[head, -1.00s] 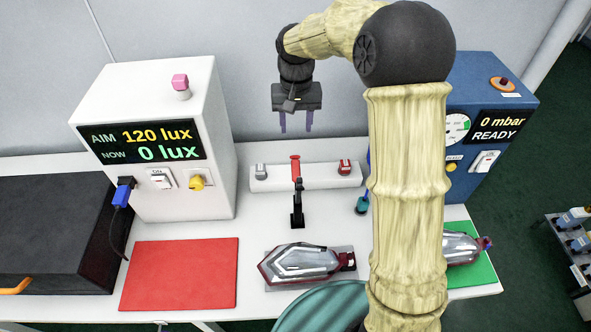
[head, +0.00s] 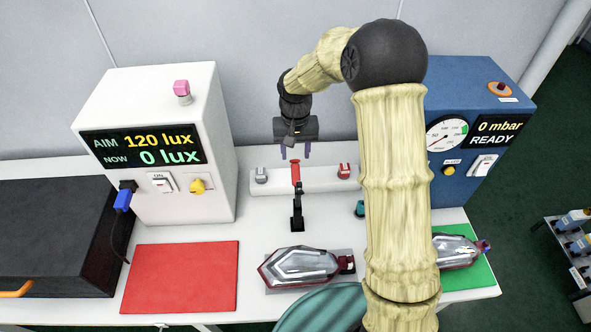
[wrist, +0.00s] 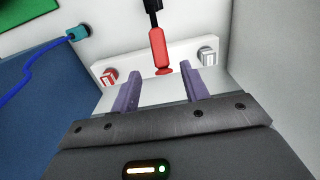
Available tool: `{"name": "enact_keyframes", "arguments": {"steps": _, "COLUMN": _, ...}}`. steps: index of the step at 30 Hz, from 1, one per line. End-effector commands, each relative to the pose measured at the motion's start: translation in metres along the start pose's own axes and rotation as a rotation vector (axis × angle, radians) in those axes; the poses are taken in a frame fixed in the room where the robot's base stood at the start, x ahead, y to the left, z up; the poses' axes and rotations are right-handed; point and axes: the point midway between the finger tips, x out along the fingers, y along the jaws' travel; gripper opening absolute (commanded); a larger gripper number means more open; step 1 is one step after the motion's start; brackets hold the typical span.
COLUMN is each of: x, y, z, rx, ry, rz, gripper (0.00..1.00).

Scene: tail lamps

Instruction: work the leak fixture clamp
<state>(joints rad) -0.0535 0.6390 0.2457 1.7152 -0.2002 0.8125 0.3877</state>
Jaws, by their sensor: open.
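The leak fixture clamp is a black toggle clamp with a red handle (head: 296,172) standing upright in front of a white bar. Its black base (head: 297,222) is on the white bench. My gripper (head: 296,152) is open and empty, just above and behind the handle's top. In the wrist view the red handle (wrist: 158,50) lies ahead of my gripper (wrist: 157,85), between the lines of its two purple fingers. The fingers look apart from the handle. A tail lamp (head: 300,266) lies on a grey plate in front of the clamp.
The white bar (head: 320,180) carries a grey and a red block. A white lux box (head: 160,115) stands left, a blue pressure box (head: 480,130) right, reading 0 mbar READY. A red mat (head: 180,277) is front left; another lamp (head: 455,250) is at the green mat (head: 475,275).

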Motion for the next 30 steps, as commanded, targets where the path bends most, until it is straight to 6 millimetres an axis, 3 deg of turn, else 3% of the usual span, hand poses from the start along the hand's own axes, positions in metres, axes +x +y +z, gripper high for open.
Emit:
{"name": "enact_keyframes", "arguments": {"steps": 13, "x": 0.076, "y": 0.0, "z": 0.001, "rx": 0.0, "ry": -0.003, "rz": 0.0, "gripper": 0.45}}
{"name": "enact_keyframes", "arguments": {"steps": 18, "x": 0.088, "y": 0.0, "z": 0.0, "rx": -0.002, "ry": 0.0, "rz": 0.0, "gripper": 0.45}}
{"name": "enact_keyframes", "arguments": {"steps": 26, "x": 0.09, "y": 0.0, "z": 0.0, "rx": -0.001, "ry": 0.001, "rz": 0.0, "gripper": 0.45}}
{"name": "enact_keyframes", "arguments": {"steps": 30, "x": 0.09, "y": 0.0, "z": 0.0, "rx": -0.001, "ry": 0.001, "rz": 0.0, "gripper": 0.2}}
